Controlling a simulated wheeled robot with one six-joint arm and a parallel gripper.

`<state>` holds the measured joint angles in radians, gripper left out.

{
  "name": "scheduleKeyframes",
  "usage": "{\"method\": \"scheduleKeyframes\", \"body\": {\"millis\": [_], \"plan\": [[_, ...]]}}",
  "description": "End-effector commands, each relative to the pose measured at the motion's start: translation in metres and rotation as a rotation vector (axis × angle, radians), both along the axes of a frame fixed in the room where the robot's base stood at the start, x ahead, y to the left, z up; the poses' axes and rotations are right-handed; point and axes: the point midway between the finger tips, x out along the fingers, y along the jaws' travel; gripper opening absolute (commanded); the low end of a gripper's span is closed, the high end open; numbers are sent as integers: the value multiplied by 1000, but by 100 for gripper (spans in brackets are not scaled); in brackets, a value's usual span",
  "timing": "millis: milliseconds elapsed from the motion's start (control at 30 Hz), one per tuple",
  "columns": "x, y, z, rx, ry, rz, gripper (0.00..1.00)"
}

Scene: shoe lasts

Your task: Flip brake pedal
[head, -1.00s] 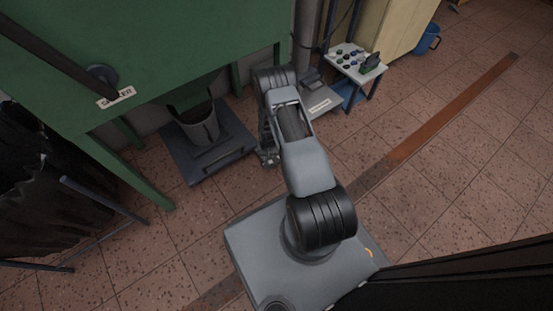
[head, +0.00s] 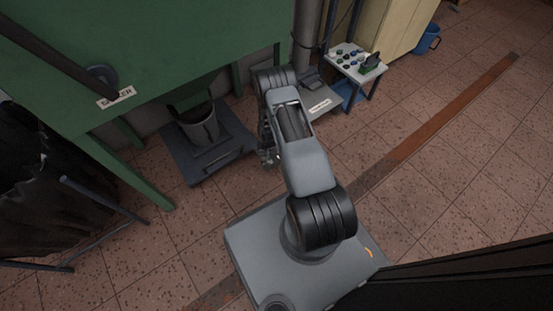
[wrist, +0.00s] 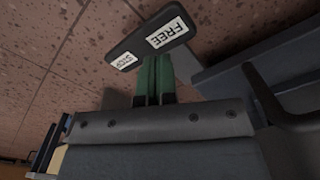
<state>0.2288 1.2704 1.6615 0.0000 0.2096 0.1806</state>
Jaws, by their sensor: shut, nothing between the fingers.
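The brake pedal (wrist: 132,50) is a dark, rounded bar with white labels reading FREE and STOP. It lies across the upper middle of the wrist view, with the FREE label toward the right. My gripper (wrist: 154,60) has two green fingers, shut together and empty. Their tips meet the lower edge of the pedal in the picture, between the two labels; I cannot tell whether they touch it. In the head view my gripper (head: 270,158) is low beside the dark wheeled platform (head: 183,166), mostly hidden by my arm. I cannot make out the pedal there.
A dark bucket (head: 203,130) stands on the platform under the green machine (head: 170,45). A small white table (head: 358,72) with several knobs stands at the back right, near a blue bucket (head: 428,40). The tiled floor to the right is open.

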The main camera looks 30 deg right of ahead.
Motion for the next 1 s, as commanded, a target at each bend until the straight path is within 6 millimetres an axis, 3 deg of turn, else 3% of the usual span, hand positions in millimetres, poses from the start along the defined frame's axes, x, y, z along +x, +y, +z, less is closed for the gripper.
{"method": "scheduleKeyframes", "body": {"millis": [1000], "plan": [[0,0,-13,0,0,0,0]]}}
